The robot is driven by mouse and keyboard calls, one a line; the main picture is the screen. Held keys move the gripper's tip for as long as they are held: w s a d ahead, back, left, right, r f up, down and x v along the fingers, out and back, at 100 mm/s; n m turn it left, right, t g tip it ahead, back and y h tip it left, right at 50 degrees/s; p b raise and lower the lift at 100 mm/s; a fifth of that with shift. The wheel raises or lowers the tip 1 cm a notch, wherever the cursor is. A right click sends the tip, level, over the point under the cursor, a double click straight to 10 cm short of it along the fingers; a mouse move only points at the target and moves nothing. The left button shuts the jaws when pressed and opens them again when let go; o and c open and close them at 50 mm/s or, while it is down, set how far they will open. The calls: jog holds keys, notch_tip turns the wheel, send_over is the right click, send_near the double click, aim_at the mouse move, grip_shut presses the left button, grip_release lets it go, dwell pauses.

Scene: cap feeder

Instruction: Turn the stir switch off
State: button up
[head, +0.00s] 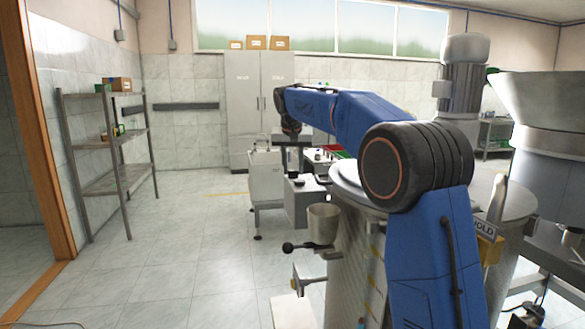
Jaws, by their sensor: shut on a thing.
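My blue arm reaches out to the left over the large steel vessel. My gripper (293,170) points down from its end, onto the top of a small grey control box (305,190) beside the vessel. The gripper is shut on a small dark part there, which looks like the stir switch. The fingertips and the switch are too small and dark to show the switch's setting. No label on the box can be read.
The steel vessel (350,260) has a cup-like funnel (323,223) and a black-knobbed lever (290,247) on its left side. A white machine (266,178) stands behind the box. A shelf rack (110,165) is at the left. The tiled floor (180,250) between is clear.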

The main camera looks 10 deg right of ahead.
jog(key=n, duration=0.2)
jog(key=n+y, duration=0.1)
jog(key=n, duration=0.1)
jog(key=n+y, duration=0.1)
jog(key=n, duration=0.1)
jog(key=shift+d, duration=0.3)
jog(key=n+y, duration=0.1)
jog(key=n, duration=0.2)
jog(key=n+g+y, duration=0.1)
jog(key=n, duration=0.2)
jog(key=shift+w+d, duration=0.1)
jog(key=shift+n, duration=0.3)
jog(key=o, duration=1)
jog(key=shift+o, duration=0.2)
jog(key=v, duration=1.7)
jog(key=shift+d+y, duration=0.3)
jog(key=shift+d, duration=0.05)
jog(key=shift+r, duration=0.1)
